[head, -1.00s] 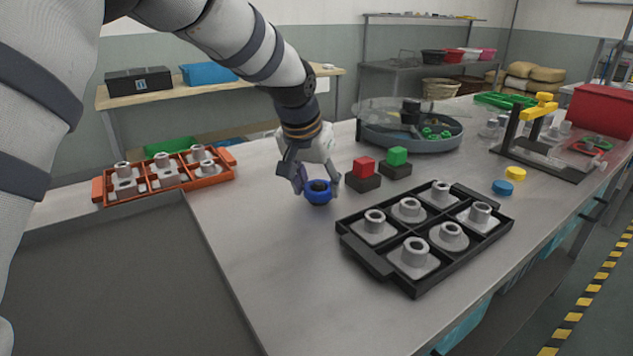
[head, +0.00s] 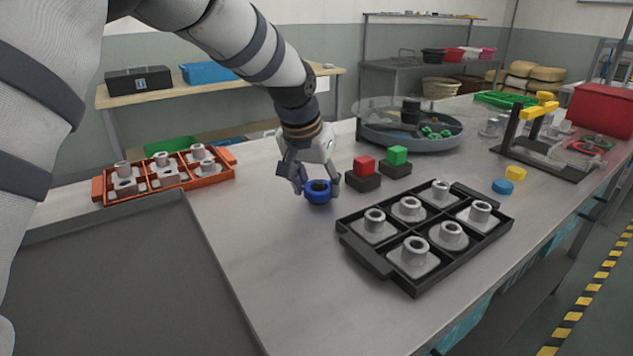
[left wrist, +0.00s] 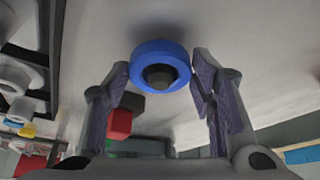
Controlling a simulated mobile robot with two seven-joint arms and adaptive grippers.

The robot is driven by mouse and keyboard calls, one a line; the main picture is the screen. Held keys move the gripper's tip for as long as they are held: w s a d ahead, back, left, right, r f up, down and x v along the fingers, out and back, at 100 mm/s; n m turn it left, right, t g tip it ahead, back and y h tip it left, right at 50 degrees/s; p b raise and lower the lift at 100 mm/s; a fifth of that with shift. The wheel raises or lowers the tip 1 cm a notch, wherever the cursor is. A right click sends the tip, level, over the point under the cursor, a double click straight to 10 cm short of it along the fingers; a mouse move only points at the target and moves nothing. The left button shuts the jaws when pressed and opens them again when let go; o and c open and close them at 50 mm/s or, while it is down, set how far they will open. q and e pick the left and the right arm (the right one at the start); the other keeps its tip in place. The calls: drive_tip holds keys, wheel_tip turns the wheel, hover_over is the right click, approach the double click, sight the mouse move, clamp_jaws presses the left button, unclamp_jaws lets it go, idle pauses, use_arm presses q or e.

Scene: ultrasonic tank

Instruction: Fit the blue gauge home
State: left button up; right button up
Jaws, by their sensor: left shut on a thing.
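The blue gauge (head: 318,197) is a thick blue ring with a dark middle, at the centre of the bench in the head view. It also shows at the top middle of the left wrist view (left wrist: 145,50). My left gripper (head: 317,184) points down over it, its two fingers shut on opposite sides of the ring. Whether the ring touches the bench or hangs just above it, I cannot tell. A black tray (head: 385,273) with several grey flanged parts stands to the right of the gauge. My right gripper is not in view.
Red (head: 364,166) and green (head: 397,156) blocks on dark bases stand close behind the gauge. A round grey tank (head: 445,146) stands beyond them. An orange tray (head: 183,184) of grey parts is at left. The bench in front of the gauge is bare.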

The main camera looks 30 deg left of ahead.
use_arm(q)
drive_tip(key=o, duration=1.5)
drive_tip(key=shift+c, duration=0.2)
drive_tip(key=shift+r, duration=0.1)
drive_tip(key=v, duration=1.2)
